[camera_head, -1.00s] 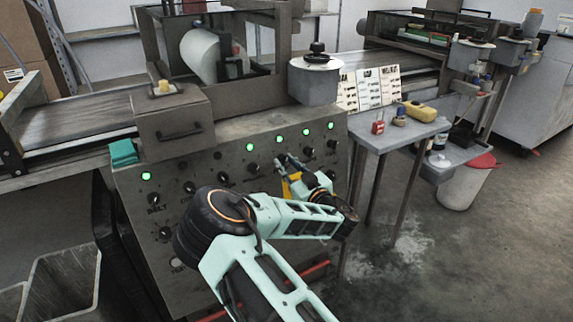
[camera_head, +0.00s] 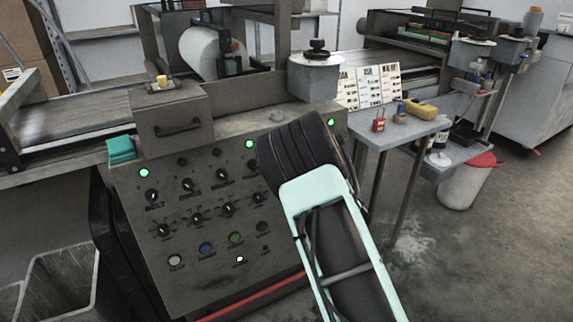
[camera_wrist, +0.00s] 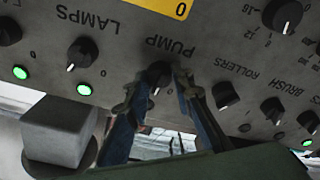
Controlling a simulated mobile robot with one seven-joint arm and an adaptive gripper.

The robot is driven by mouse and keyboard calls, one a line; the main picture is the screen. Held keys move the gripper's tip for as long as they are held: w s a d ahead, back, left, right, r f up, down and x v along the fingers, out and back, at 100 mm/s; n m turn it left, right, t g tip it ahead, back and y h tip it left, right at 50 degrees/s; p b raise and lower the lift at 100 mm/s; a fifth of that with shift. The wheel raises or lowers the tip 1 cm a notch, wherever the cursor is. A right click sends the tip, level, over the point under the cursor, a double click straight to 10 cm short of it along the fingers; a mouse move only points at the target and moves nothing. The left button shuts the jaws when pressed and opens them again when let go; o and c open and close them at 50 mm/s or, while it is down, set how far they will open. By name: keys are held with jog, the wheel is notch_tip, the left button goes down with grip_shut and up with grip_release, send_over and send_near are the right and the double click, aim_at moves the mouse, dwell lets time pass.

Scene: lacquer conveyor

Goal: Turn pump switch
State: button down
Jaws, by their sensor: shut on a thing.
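The pump switch (camera_wrist: 160,73) is a dark round knob beside the upside-down PUMP label (camera_wrist: 170,47) in the wrist view. My gripper (camera_wrist: 158,86) is at the panel with one finger on each side of this knob, shut on it. The fingers partly cover the knob, so I cannot tell its exact setting. In the head view the sloped grey control panel (camera_head: 215,265) shows, but my arm hides the gripper and the pump switch.
In the wrist view the lamps knob (camera_wrist: 82,53) is to the left, and the rollers knob (camera_wrist: 225,95) and brush knob (camera_wrist: 273,110) are to the right. In the head view a side table (camera_head: 400,133) with a red padlock (camera_head: 379,125) stands right of the panel.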

jog(key=shift+w+d+n+g+y+b, duration=0.1)
jog(key=shift+n+g+y+b, duration=0.2)
jog(key=shift+n+b, duration=1.25)
jog(key=shift+n+g+y+b, duration=0.1)
jog(key=shift+n+g+b, duration=0.35)
jog(key=shift+n, duration=2)
jog(key=c, duration=1.7)
grip_release()
jog(key=shift+d, duration=0.1)
jog(key=v, duration=1.2)
jog(key=shift+r, duration=0.1)
